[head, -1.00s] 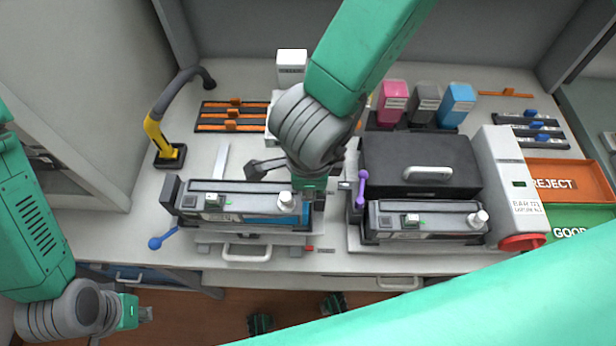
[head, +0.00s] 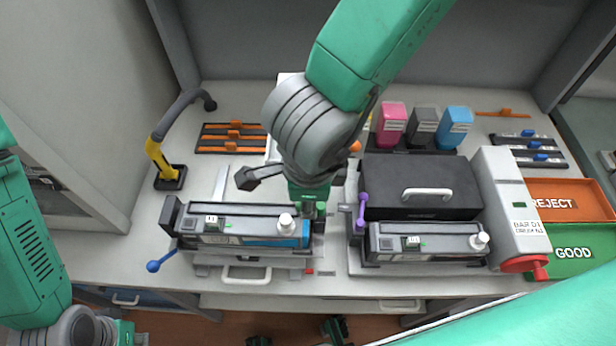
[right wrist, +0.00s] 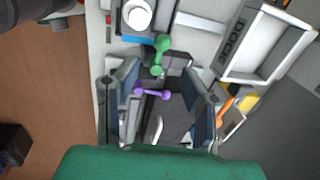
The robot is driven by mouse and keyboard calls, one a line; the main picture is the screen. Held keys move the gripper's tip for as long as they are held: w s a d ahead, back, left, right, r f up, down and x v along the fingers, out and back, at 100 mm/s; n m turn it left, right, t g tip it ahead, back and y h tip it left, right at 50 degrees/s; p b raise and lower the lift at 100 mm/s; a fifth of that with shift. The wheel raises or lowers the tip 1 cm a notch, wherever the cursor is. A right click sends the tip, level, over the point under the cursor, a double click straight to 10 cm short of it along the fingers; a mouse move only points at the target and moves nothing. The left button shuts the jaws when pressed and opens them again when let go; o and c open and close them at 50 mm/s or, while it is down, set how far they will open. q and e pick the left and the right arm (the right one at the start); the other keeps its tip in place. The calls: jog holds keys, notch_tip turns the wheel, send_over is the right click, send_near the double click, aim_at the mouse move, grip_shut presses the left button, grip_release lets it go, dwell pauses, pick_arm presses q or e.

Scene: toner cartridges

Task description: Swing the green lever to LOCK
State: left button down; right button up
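The green lever (right wrist: 161,54) shows in the right wrist view, beside the end of the left cartridge unit with the white knob (right wrist: 137,14). It lies just beyond the fingertips of my right gripper (right wrist: 160,76), whose fingers are spread with nothing gripped. In the head view my right gripper (head: 290,182) hangs over the right end of the left cartridge unit (head: 240,226) and largely hides the lever's area. I see no LOCK mark. My left gripper (head: 132,335) is at the bottom left, away from the bench; its fingers are too unclear to judge.
A purple lever (head: 362,209) stands close by; it shows between my right fingers in the wrist view (right wrist: 152,93). A blue lever (head: 160,262) is at the left unit's left end. A black box (head: 420,180) and a second cartridge unit (head: 425,240) stand right.

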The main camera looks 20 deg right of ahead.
notch_tip(320, 180, up, 6)
jog(key=s, duration=0.1)
jog(key=shift+a+r, duration=0.15)
jog(key=shift+s, duration=0.1)
dwell(0.4)
